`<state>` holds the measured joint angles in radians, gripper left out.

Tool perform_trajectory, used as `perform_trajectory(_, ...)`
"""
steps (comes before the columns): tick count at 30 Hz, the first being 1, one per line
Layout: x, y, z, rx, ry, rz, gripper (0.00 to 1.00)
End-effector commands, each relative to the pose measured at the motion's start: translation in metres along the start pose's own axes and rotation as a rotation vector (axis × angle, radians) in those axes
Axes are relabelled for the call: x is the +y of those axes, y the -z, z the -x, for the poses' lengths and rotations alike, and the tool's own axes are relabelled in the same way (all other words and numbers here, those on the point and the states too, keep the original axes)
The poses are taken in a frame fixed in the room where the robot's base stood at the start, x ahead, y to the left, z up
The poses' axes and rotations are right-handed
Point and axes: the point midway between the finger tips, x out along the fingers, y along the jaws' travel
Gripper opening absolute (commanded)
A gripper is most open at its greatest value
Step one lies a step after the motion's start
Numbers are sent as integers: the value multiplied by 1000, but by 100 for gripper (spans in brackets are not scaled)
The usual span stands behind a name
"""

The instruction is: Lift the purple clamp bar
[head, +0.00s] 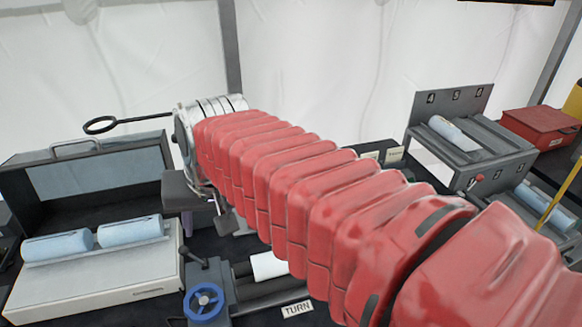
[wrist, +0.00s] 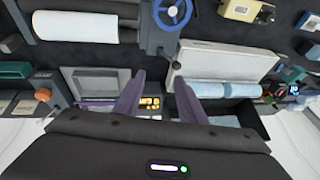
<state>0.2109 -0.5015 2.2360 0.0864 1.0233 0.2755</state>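My gripper (head: 205,200) is at the end of my red-sleeved arm, near the grey case and above the blue handwheel area in the head view. In the wrist view its two dark purplish fingers (wrist: 158,100) stand apart with a gap between them, and I see nothing held. A short purple strip (wrist: 93,103), possibly the clamp bar, shows left of the left finger, along the near edge of a grey panel. The finger may hide part of it. In the head view I cannot make out the bar for certain; my arm covers much of the bench.
A blue handwheel (head: 204,301) stands beside a white roll (head: 268,266) and a "TURN" label (head: 298,309). A white box (head: 95,280) carries pale blue cylinders (head: 130,232). A grey numbered rack (head: 470,135) and red case (head: 540,125) are at right. A black ring rod (head: 125,122) lies near my wrist.

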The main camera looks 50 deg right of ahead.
Motion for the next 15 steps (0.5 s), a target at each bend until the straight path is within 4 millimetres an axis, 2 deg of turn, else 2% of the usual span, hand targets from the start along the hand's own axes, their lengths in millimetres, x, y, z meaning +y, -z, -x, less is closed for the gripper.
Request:
perform_trajectory(3,7,27,1,-24,-11,-142,37)
perform_trajectory(15,45,109,0,-94,-36,-615,37)
